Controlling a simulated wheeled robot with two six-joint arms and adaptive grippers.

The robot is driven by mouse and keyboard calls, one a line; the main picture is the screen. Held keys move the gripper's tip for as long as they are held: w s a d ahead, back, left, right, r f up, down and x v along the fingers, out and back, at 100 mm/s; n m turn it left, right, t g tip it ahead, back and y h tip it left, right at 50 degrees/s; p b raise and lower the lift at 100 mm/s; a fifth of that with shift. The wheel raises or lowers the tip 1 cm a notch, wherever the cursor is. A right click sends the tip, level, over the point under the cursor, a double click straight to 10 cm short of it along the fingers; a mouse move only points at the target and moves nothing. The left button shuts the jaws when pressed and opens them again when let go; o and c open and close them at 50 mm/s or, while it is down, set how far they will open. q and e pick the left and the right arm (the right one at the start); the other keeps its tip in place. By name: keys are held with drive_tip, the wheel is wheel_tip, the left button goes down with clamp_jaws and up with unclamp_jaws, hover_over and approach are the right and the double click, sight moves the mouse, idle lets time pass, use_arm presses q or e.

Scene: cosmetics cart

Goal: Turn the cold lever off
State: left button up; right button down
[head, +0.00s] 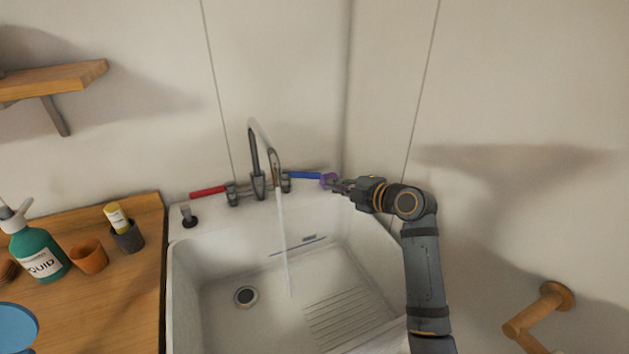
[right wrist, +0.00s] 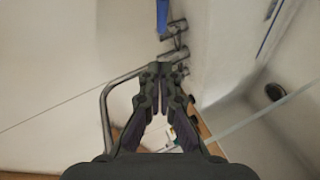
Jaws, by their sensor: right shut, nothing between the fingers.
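The blue cold lever (head: 304,175) sticks out to the right from the tap base at the back of the sink. It also shows at the top of the right wrist view (right wrist: 162,16). Water (head: 284,240) runs from the curved spout (head: 254,150) into the sink. My right gripper (head: 334,184) is shut and empty by the lever's right end. A purple patch shows there; I cannot tell whether gripper and lever touch. In the right wrist view the closed fingertips (right wrist: 160,68) point toward the tap, below the blue lever. My left gripper is out of view.
The red lever (head: 208,191) points left from the tap. The white sink (head: 190,262) has a drain (head: 246,296). A wooden counter (head: 140,290) at left holds a green bottle (head: 40,254) and cups. A wall stands close right of my arm.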

drive_tip(key=b, duration=0.3)
approach(306, 175)
drive_tip(key=a, duration=0.4)
drive_tip(key=w+f+b, duration=0.2)
drive_tip(key=w, duration=0.1)
drive_tip(key=shift+w+d, duration=0.1)
drive_tip(key=shift+w, duration=0.1)
drive_tip(key=shift+w+d, duration=0.1)
drive_tip(key=shift+w, duration=0.25)
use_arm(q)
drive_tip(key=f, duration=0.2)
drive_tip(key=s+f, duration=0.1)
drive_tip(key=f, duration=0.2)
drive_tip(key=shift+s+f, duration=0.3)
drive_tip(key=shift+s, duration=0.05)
use_arm(e)
drive_tip(key=shift+w, duration=0.1)
drive_tip(key=shift+r, duration=0.1)
